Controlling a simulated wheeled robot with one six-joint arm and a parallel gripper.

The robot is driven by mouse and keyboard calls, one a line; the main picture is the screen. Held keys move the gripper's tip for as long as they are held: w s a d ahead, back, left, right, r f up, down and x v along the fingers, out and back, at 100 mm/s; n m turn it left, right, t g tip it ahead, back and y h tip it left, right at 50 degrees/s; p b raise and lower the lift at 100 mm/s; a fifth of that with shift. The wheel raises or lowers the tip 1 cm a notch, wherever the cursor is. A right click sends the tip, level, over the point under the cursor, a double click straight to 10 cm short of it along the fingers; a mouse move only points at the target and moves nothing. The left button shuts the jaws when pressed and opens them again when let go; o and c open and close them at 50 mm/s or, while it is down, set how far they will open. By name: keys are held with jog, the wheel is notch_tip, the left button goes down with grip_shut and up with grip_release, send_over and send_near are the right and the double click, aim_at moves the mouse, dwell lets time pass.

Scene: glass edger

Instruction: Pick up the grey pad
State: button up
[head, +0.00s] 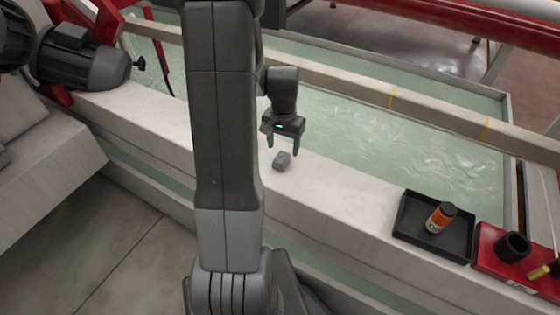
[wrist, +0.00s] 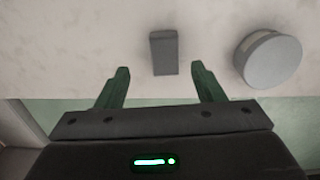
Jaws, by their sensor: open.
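The grey pad (head: 282,160) is a small dark block lying on the pale stone ledge (head: 325,190). In the wrist view the pad (wrist: 164,52) is a rectangle standing out beyond the fingertips, roughly centred between them. My gripper (head: 283,148) is open and empty, pointing down over the ledge close to the pad.
A round grey disc (wrist: 270,60) lies right of the pad in the wrist view. A water trough (head: 400,135) runs behind the ledge.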

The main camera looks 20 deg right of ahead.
aim_at(281, 157)
jog(key=shift+w+a+f+b, duration=0.1)
jog(key=shift+w+f+b, duration=0.1)
jog(key=shift+f, duration=1.35)
jog(key=shift+w+f+b, duration=0.15)
jog(key=shift+f, duration=1.4)
jog(key=c, duration=1.1)
